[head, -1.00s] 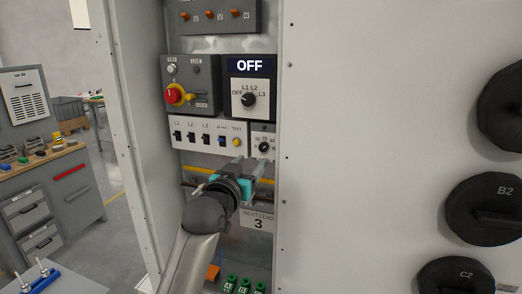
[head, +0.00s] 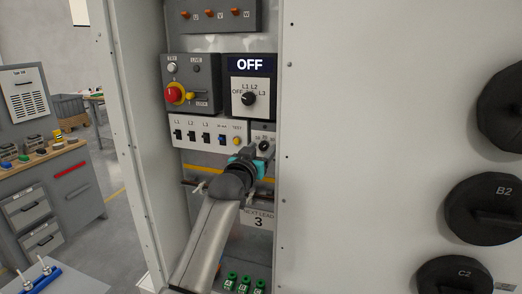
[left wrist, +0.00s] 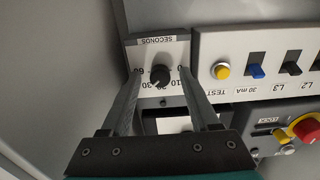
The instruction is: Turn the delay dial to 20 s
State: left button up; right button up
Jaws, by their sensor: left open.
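The delay dial (left wrist: 160,76) is a small black knob on a white plate marked SECONDS. It shows upside down in the left wrist view, with figures including 10, 20, 30 and 60 around it. I cannot read its setting for sure. In the head view the dial's plate (head: 264,137) is at the right end of the switch row, its lower part partly hidden by my gripper. My left gripper (head: 262,151) is open at the dial. In the left wrist view its two grey fingers (left wrist: 158,80) reach up on either side of the knob; contact is unclear. My right gripper is not in view.
The yellow TEST button (left wrist: 221,71) and a blue switch (left wrist: 257,71) sit close beside the dial. Above are a red rotary handle (head: 174,94) and the selector knob (head: 249,99) under an OFF display (head: 250,64). The cabinet's right wall (head: 350,150) stands close by.

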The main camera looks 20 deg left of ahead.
pick_arm(q)
grip_shut()
dwell(0.5)
